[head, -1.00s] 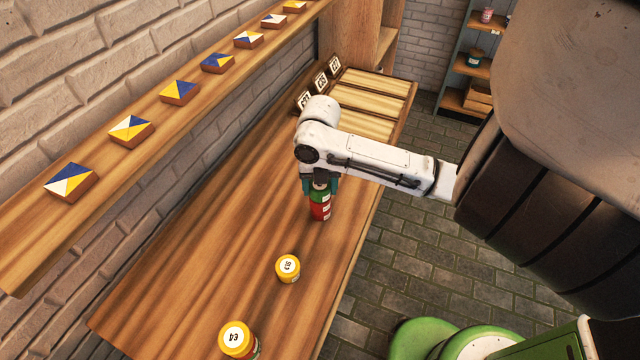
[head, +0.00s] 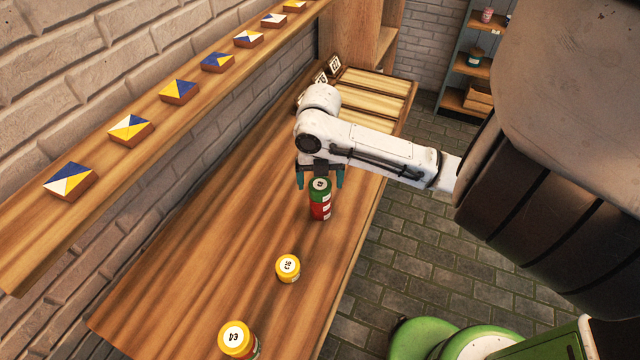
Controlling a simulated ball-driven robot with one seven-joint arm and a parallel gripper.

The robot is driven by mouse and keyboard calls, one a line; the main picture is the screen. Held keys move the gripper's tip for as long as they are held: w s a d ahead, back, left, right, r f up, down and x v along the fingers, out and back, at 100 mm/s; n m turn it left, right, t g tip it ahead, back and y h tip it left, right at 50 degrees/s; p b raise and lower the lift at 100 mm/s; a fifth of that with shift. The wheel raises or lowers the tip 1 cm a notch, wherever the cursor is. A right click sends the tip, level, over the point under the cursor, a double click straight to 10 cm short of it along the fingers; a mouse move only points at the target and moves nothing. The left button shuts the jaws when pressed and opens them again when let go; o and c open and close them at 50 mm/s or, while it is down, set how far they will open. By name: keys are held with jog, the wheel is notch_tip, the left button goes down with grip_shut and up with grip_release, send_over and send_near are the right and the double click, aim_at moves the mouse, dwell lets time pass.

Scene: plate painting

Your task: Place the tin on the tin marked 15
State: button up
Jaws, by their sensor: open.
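A green tin (head: 320,188) with a white label on its dark lid stands upright on a red tin (head: 320,209) with white patches, making a short stack on the wooden counter. The label on the green lid is too small to read, and the red tin's top is hidden under the green one. My gripper (head: 320,178) is open, its teal fingers spread on either side of the stack's top. It appears just above or behind the green lid and holds nothing.
A yellow-topped tin (head: 288,267) stands nearer on the counter (head: 200,270), and another yellow-topped tin (head: 237,339) stands at the near edge. Small numbered signs (head: 334,64) stand by pale wooden slats (head: 375,82). Painted blocks (head: 130,130) line the left shelf. Counter left of the stack is clear.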

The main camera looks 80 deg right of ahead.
aim_at(320, 184)
notch_tip(320, 184, up, 10)
jog(key=shift+f, duration=0.15)
dwell(0.4)
